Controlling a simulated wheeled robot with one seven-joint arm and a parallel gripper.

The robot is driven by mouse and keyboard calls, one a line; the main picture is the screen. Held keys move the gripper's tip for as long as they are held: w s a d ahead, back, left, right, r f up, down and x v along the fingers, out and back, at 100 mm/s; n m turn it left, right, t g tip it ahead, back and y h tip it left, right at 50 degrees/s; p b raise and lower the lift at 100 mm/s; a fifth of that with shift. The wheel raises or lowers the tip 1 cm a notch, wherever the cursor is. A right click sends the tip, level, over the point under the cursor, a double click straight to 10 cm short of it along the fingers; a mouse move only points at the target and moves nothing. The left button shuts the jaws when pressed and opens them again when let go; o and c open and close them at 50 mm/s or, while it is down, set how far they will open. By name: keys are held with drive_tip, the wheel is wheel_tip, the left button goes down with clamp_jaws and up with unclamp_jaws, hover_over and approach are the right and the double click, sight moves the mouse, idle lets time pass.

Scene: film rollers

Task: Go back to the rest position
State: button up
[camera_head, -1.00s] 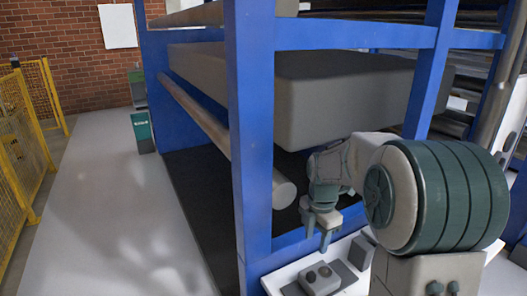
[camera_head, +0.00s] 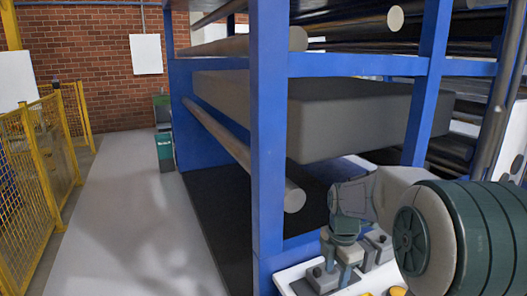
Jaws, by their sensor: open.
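My gripper (camera_head: 340,270) hangs at the lower right of the head view, at the end of my folded arm. Its two fingers point down and stand apart, with nothing seen between them. It is over or in front of a white tray (camera_head: 300,272) that carries grey blocks with dark round knobs (camera_head: 322,277). I cannot tell whether the fingers touch the blocks.
A blue machine frame (camera_head: 268,140) with rollers (camera_head: 292,197) and a big grey box-shaped beam (camera_head: 350,120) stands close behind my gripper. A yellow mesh fence (camera_head: 40,160) runs along the left. The pale floor (camera_head: 140,225) between them is clear.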

drive_tip(key=s+a+r+m+t, duration=0.1)
drive_tip(key=s+m, duration=0.9)
drive_tip(key=m, duration=0.1)
drive_tip(key=s+a+r+m+t, duration=0.1)
drive_tip(key=s+a+r+m, duration=0.1)
drive_tip(key=s+m, duration=0.7)
drive_tip(key=shift+s+r+m+t, duration=0.2)
drive_tip(key=shift+s+m+t, duration=0.2)
drive_tip(key=shift+m, duration=0.7)
